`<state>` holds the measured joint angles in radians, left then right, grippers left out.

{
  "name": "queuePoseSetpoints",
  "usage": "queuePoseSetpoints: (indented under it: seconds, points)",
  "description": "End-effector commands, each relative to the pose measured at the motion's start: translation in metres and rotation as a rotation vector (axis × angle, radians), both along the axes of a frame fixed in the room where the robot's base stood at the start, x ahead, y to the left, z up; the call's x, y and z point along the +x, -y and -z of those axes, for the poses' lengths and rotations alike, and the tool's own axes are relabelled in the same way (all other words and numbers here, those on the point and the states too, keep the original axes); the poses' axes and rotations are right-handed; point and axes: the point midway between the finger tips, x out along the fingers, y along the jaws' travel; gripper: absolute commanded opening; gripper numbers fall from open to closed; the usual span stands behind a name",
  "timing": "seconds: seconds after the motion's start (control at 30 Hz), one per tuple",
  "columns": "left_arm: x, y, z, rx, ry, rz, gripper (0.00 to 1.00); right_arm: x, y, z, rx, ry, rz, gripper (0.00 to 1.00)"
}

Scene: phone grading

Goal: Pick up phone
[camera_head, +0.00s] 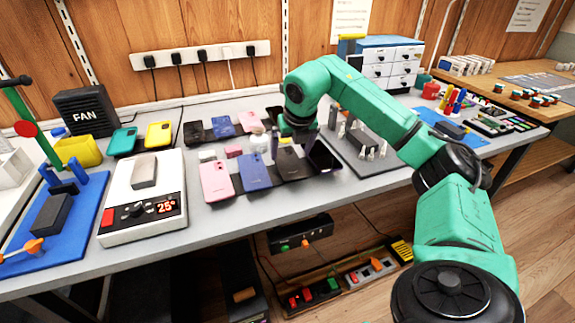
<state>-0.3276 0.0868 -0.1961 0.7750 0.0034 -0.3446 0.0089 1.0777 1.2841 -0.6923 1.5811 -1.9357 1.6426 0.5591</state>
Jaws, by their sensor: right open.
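My right gripper (291,146) reaches in from the right and hangs jaws-down over the phone rows, open, with no phone seen between its fingers. The front row holds a pink phone (217,182), a purple-blue phone (255,171), a black phone (293,166) and a dark phone (324,157) at its right end. The gripper is just above the black phone's far end; whether it touches cannot be told. Behind lie a blue phone (223,127) and a pink phone (250,122), with dark ones partly hidden by my arm. My left gripper is out of view.
A white scale-like device (125,232) with a red display carries a grey block. A teal phone (122,140) and a yellow phone (158,135) lie behind it. A grey mat (375,167) with small tools lies right of the rows. A drawer unit (388,62) stands at the back.

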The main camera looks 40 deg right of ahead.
Motion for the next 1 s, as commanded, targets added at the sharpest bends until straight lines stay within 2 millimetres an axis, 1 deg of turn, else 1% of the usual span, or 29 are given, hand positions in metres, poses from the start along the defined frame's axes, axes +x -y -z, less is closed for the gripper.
queuePoseSetpoints:
  seconds: [0.03, 0.1, 0.2, 0.4, 0.43, 0.47, 0.5, 0.57, 0.6, 0.63, 0.87, 1.0]
  points:
    - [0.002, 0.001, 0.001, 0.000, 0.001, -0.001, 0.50, 0.003, 0.001, 0.010, 0.001, -0.003, 0.000, 1.00]
    - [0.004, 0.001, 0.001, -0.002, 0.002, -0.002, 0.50, 0.008, 0.002, 0.024, 0.000, -0.003, -0.001, 1.00]
    - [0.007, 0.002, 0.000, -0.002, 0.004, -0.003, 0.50, 0.013, 0.004, 0.034, 0.000, -0.001, 0.000, 1.00]
    - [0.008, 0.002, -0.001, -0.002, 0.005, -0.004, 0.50, 0.014, 0.004, 0.036, 0.000, 0.000, -0.001, 1.00]
    - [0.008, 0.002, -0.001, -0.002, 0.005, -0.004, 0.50, 0.014, 0.004, 0.035, 0.000, 0.000, -0.001, 0.92]
    - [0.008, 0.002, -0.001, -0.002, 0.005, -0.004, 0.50, 0.014, 0.004, 0.035, 0.000, 0.000, -0.001, 0.81]
    - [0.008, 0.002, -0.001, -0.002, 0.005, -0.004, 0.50, 0.014, 0.004, 0.035, 0.000, 0.000, -0.001, 0.66]
    - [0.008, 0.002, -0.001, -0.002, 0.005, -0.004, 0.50, 0.014, 0.004, 0.035, 0.000, 0.000, -0.001, 0.43]
    - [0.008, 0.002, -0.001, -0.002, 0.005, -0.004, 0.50, 0.014, 0.004, 0.035, 0.000, 0.000, -0.001, 0.27]
    - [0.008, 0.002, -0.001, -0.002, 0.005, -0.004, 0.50, 0.014, 0.004, 0.035, 0.000, 0.001, 0.000, 0.23]
    - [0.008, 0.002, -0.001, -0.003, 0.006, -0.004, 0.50, 0.014, 0.004, 0.033, 0.000, 0.001, 0.000, 0.23]
    - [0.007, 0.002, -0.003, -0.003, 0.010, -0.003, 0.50, 0.014, 0.004, 0.022, 0.002, 0.004, 0.000, 0.23]
